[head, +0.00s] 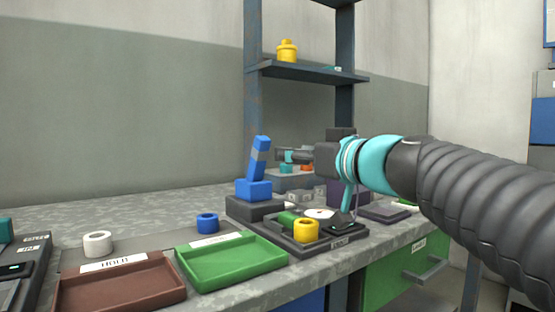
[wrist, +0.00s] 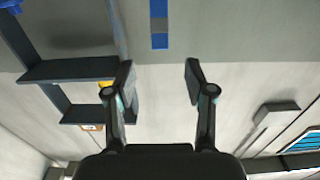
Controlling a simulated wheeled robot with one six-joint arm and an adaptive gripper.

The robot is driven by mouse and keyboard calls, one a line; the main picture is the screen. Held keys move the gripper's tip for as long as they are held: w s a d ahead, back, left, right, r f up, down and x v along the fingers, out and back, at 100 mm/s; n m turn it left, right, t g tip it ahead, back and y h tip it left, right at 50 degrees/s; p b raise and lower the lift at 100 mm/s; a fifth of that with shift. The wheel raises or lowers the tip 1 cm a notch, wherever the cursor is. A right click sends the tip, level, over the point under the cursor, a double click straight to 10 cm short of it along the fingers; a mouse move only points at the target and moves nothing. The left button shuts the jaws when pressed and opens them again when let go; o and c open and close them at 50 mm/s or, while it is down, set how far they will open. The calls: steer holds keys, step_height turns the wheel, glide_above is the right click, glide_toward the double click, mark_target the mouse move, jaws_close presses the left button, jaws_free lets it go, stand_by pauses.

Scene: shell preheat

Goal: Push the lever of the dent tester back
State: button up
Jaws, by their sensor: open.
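The dent tester's lever (head: 258,158) is a blue bar with a grey band, rising from a blue block (head: 254,190) on a dark base. It leans slightly to the right in the head view. My gripper (head: 281,156) reaches in from the right at the lever's height, its fingers pointing toward it, with a visible gap between. In the wrist view my gripper (wrist: 158,80) is open and empty. The lever (wrist: 159,25) shows there as a blue and grey strip, in line with the space between the fingertips and beyond them.
A dark plate (head: 290,250) in front of the lever holds a yellow ring (head: 306,231) and a green cylinder. A green tray (head: 232,278), a brown tray (head: 120,300), a blue ring (head: 207,223) and a white ring (head: 97,244) are left. A shelf (head: 310,72) stands behind.

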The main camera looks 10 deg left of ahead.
mark_target(265, 150)
steer(key=p+x, duration=0.1)
steer(key=x, duration=1.2)
steer(key=shift+w, duration=0.15)
jaws_close()
